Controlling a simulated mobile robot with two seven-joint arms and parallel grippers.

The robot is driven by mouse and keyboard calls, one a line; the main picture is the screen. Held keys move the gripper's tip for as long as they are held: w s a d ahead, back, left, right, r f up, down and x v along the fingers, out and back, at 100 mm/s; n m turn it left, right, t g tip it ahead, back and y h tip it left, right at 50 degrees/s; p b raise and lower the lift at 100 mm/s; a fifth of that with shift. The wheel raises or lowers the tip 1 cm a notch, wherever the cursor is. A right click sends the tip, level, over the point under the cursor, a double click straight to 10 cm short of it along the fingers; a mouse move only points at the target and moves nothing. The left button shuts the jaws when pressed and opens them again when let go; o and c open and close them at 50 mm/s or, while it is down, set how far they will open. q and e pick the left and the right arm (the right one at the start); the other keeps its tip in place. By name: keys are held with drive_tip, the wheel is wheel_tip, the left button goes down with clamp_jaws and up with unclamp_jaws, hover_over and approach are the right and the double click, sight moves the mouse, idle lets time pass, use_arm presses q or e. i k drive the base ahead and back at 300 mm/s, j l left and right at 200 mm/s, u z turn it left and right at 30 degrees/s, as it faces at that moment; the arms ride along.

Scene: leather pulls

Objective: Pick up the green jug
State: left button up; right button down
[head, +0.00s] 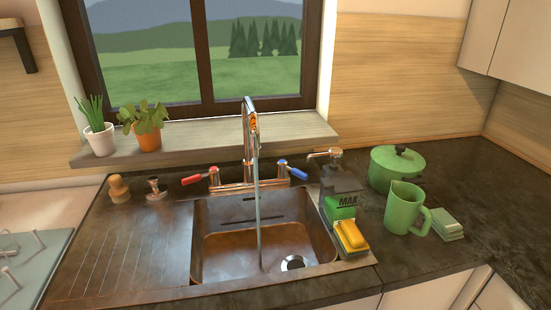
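The green jug (402,208) stands upright on the dark countertop, right of the sink. Its handle points to the right. A green lidded pot (396,168) stands just behind it, and a small stack of green sponges or cloths (446,224) lies just to its right. Neither of my grippers shows in the head view.
The sink (240,258) has a tall tap (251,150) with water running. A yellow sponge (350,236) and a green box (340,208) stand at its right edge, close to the jug. Bare counter (495,215) lies to the right.

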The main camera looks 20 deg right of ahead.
sight(405, 201)
drive_tip(key=z, duration=1.65)
